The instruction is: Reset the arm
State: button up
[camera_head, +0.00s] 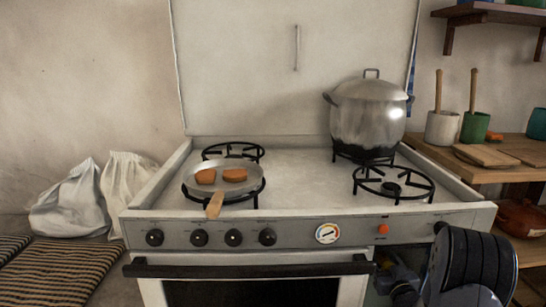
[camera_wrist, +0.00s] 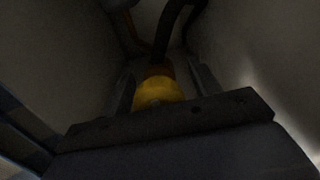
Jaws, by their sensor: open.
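My arm (camera_head: 470,268) shows at the lower right in the head view, in front of the stove's right side. It reaches toward the dark open space under the stove's right end. In the wrist view my gripper (camera_wrist: 163,76) is open, with one dark finger on each side. A yellow thing (camera_wrist: 160,88) shows between or beyond the fingers, with a dark hose (camera_wrist: 167,35) rising above it. The picture is too dark to tell whether the fingers touch it.
Pale walls close in on both sides in the wrist view. The stove (camera_head: 290,228) carries a pan (camera_head: 226,184) with two brown pieces and a large lidded pot (camera_head: 368,113). A wooden shelf (camera_head: 470,170) stands at right, white sacks (camera_head: 72,205) at left.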

jog(key=n, duration=0.2)
jog(key=shift+n, duration=0.3)
jog(key=shift+s+p, duration=0.3)
jog(key=shift+s, duration=0.65)
